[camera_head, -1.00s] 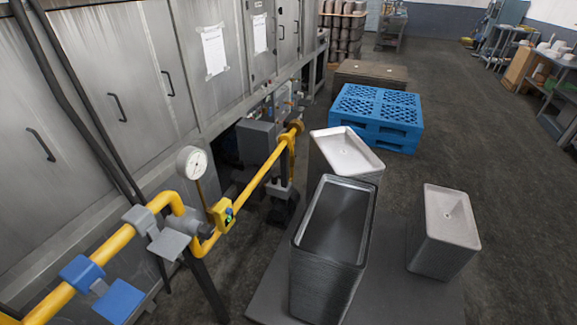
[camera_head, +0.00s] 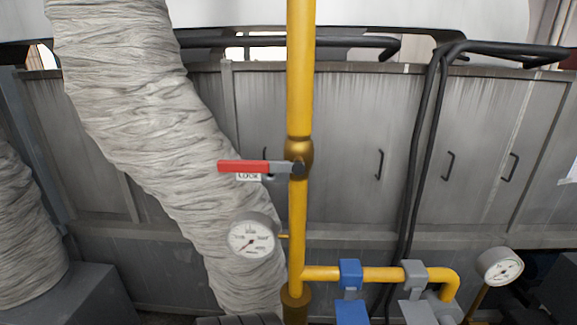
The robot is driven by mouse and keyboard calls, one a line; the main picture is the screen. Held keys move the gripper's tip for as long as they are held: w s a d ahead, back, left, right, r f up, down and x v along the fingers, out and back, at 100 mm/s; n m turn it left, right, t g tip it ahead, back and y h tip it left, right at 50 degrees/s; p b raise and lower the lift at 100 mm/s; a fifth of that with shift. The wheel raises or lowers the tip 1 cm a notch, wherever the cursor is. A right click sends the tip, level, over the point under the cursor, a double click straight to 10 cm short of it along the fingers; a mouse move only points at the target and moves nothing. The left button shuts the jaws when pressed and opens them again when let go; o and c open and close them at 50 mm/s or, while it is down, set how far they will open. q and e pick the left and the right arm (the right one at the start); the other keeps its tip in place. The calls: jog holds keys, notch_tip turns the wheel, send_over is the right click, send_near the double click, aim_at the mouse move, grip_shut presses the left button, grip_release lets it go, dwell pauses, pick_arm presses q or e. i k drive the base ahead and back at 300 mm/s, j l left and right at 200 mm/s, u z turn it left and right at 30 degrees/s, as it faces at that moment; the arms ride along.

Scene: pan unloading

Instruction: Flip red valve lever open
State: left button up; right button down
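The red valve lever (camera_head: 243,166) points left, lying level across the upright yellow pipe (camera_head: 301,70). Its grey shank joins a brass valve body (camera_head: 299,152) on that pipe. A small white label reading "LOCK" hangs just under the red handle. Neither of my grippers shows in the head view.
A round gauge (camera_head: 251,238) sits left of the pipe, below the lever. A wrinkled grey duct (camera_head: 150,120) passes behind the lever. Grey cabinets (camera_head: 344,140) stand behind.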

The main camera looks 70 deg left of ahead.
aim_at(297, 167)
jog(key=u, duration=2.35)
